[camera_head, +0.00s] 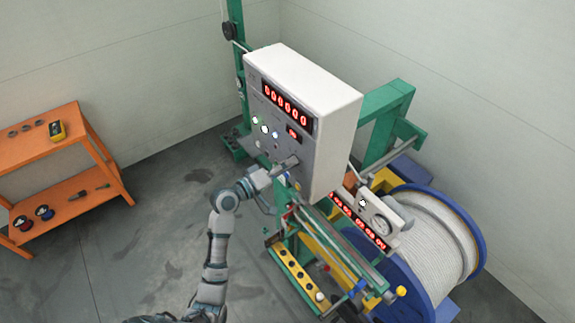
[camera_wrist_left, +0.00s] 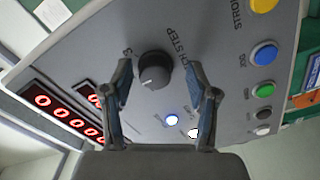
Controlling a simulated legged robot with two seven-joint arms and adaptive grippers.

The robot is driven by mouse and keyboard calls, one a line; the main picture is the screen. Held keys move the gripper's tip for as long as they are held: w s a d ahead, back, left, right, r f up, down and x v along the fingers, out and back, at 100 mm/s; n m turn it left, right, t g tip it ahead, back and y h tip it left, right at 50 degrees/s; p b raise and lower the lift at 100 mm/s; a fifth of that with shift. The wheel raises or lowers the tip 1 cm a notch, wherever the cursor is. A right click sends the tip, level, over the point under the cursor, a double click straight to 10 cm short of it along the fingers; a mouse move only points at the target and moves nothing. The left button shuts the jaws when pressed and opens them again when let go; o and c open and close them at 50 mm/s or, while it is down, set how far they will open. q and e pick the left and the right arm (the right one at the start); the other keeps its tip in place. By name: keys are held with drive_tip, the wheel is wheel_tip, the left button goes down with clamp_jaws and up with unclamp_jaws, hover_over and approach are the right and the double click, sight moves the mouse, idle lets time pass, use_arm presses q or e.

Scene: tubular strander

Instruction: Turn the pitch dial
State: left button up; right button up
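The pitch dial (camera_wrist_left: 155,69) is a dark round knob with a white mark on the grey panel. The partly hidden lettering beside it reads like "PITCH STEP". My left gripper (camera_wrist_left: 158,76) is open, one finger on each side of the dial in the left wrist view. The fingers look apart from the knob; I cannot tell how far their tips are from the panel. In the head view my left gripper (camera_head: 284,166) is at the lower front of the white control box (camera_head: 325,90), and the dial is hidden there. My right gripper is not in view.
Blue (camera_wrist_left: 265,54), green (camera_wrist_left: 264,91) and yellow buttons and red digit displays (camera_wrist_left: 60,112) surround the dial. In the head view a cable drum (camera_head: 435,240) and green machine frame (camera_head: 385,105) stand right of the box. An orange shelf (camera_head: 45,148) is left; the floor between is clear.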

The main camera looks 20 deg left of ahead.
use_arm(q)
drive_tip(key=shift+r, duration=0.1)
drive_tip(key=v, duration=1.2)
drive_tip(key=shift+w+a, duration=0.1)
